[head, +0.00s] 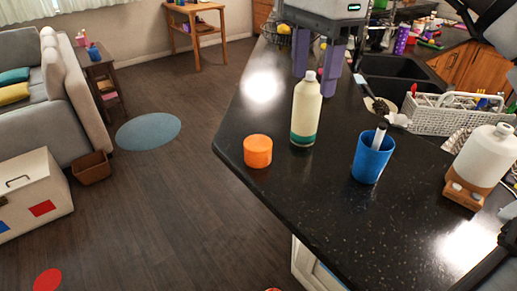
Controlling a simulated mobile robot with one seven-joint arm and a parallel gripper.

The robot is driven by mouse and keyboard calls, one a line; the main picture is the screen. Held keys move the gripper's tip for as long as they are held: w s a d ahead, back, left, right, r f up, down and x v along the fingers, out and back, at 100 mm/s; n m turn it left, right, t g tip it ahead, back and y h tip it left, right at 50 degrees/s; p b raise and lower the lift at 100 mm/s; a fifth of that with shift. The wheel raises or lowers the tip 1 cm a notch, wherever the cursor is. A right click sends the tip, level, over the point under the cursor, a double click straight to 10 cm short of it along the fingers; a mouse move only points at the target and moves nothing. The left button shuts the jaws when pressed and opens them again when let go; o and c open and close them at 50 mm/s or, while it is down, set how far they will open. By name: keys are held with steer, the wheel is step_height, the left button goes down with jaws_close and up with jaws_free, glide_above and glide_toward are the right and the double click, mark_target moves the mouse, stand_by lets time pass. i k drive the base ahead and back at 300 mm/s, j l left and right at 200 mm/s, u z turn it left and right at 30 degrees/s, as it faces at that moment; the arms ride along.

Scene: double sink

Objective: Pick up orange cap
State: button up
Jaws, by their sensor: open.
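The orange cap (258,151) is a short, round orange piece standing on the black counter near its left edge, in the head view. My gripper (314,84) is at the top middle, pointing down with its two purple-grey fingers spread apart. It is open, with nothing held. In the picture it is above and to the right of the orange cap, well apart from it. The top of a cream bottle (305,112) with a green base band shows between the fingertips; I cannot tell whether they touch it.
A blue cup (372,158) with a brush in it stands right of the bottle. A white bottle on a wooden stand (463,192) and a white basket (455,114) are at the right. The black counter (300,190) is clear in front of the cap.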

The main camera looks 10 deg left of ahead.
mark_target(257, 148)
steer(key=i+j+z, duration=0.25)
steer(key=j+z, duration=0.25)
steer(key=i+j+z, duration=0.25)
steer(key=j, duration=0.2)
steer(key=k+l, duration=0.05)
